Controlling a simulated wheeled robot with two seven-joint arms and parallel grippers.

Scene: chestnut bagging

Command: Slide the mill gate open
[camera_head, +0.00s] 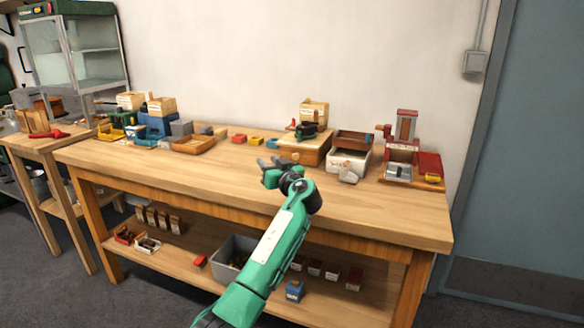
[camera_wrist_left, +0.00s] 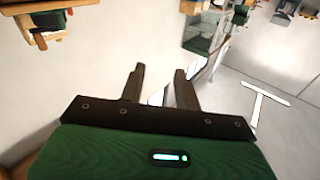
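A red device with an upright framed column (camera_head: 406,126), which looks like the mill, stands at the right end of the workbench. Its gate is too small to make out. The mill cannot be identified in that view. My right gripper is not in view.
The wooden workbench (camera_head: 350,208) is clear along its front. A wooden box (camera_head: 303,152) and a white bin (camera_head: 348,163) stand between gripper and mill. A wooden tray (camera_head: 193,145) lies left. A grey crate (camera_head: 228,250) sits on the lower shelf.

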